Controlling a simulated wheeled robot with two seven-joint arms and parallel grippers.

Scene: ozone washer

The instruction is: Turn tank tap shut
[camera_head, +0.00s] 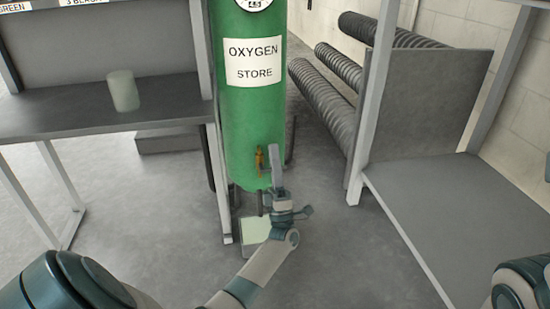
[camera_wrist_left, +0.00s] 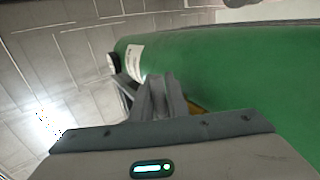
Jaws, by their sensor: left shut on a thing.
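The green oxygen tank (camera_head: 238,115) stands upright in the middle of the head view, with a white label reading OXYGEN STORE. The brass-coloured tank tap (camera_head: 260,159) is low on its front. My left gripper (camera_head: 275,158) is at the tap, its fingers shut on it; they partly cover it. In the left wrist view the closed fingers (camera_wrist_left: 160,97) lie against the green tank (camera_wrist_left: 225,70), and a bit of the brass tap (camera_wrist_left: 195,107) shows beside them. The tap's handle angle is hidden. My right gripper is out of view.
A dark shelf (camera_head: 60,112) with a pale translucent cup (camera_head: 123,91) stands left of the tank. A grey bench (camera_head: 460,215) with a metal frame is at the right. Ribbed dark pipes (camera_head: 322,105) lie behind.

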